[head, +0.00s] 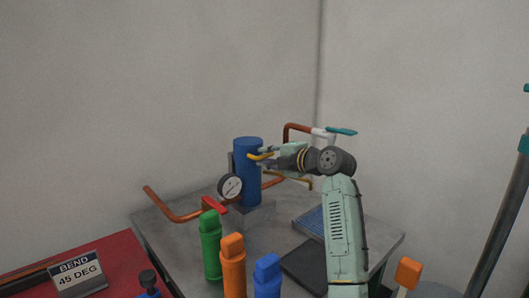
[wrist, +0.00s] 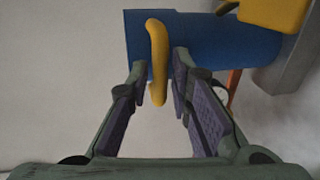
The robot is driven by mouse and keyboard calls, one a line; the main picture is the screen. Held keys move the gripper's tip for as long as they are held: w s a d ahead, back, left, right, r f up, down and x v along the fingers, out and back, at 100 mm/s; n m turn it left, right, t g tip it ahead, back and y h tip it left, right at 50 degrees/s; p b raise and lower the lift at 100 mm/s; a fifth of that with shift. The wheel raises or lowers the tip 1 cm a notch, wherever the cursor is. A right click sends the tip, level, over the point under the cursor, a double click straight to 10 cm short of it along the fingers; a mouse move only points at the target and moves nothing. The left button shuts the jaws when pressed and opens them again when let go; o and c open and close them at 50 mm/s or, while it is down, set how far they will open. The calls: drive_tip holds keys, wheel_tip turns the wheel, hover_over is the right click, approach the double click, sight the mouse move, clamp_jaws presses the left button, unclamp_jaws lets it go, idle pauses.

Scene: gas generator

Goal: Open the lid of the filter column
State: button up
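The filter column appears to be the upright blue cylinder (head: 247,180) on the grey table; its lid cannot be told apart from the body. It lies sideways across the top of the wrist view (wrist: 222,45). A curved yellow handle (head: 260,156) sticks out near its top and also shows in the wrist view (wrist: 158,50). My gripper (wrist: 160,78) is open, its fingers on either side of the handle with a visible gap on each side. In the head view my gripper (head: 265,158) is at the column's upper right side.
A pressure gauge (head: 230,187) sits at the column's left. Copper pipes (head: 174,214) run by it, with a red valve handle (head: 213,204) and a teal one (head: 341,131). Green (head: 210,245), orange (head: 233,265) and blue (head: 268,278) bottle-like objects stand in front.

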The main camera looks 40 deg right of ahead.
drive_tip(key=shift+w+f, duration=0.1)
drive_tip(key=shift+w, duration=0.5)
clamp_jaws()
idle(0.3)
